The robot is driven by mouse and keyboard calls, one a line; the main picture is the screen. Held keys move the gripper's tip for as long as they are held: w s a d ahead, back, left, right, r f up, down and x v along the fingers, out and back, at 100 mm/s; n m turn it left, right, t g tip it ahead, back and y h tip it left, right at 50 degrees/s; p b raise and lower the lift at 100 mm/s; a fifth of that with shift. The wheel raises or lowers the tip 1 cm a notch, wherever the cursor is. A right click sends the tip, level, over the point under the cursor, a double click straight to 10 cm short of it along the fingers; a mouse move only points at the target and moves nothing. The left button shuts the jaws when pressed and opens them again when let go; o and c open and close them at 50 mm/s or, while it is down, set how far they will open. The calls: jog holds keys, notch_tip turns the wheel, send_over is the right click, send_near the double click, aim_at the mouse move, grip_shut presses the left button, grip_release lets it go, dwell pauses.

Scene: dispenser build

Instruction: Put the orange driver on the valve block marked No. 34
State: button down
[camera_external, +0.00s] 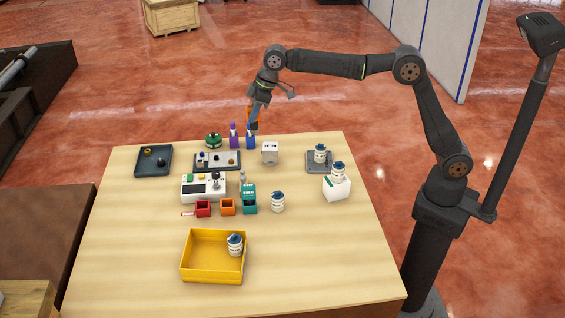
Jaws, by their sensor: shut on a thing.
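My gripper (257,106) is shut on the orange driver (253,118), beyond and above the table's far edge. The driver hangs downward, with its upper part hidden by the gripper. Just below it stand a blue driver (250,141) and a purple driver (234,140), both upright. A white block (270,153) with dark marking stands right of the blue driver. A teal block (249,190) with a pale marking stands nearer the middle. Both markings are too small to read, so I cannot tell which block is No. 34.
White bottles stand on the table (130,265), on a grey plate (311,167), on a white box (337,189) and in a yellow tray (199,277). A white control box (193,195) and small red, orange and teal bins are mid-table. The right front is clear.

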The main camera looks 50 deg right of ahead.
jog(key=s+d+r, duration=0.1)
jog(key=d, duration=0.8)
jog(key=s+d+r, duration=0.1)
jog(key=d+r, duration=0.1)
jog(key=d, duration=0.6)
send_over(270, 146)
notch_tip(270, 146, down, 7)
jog(key=shift+d+f, duration=0.1)
jog(key=shift+f, duration=2.05)
jog(key=c, duration=1.8)
grip_release()
jog(key=shift+f, duration=0.2)
jog(key=o, duration=0.5)
jog(key=shift+c, duration=0.2)
jog(key=shift+r, duration=0.1)
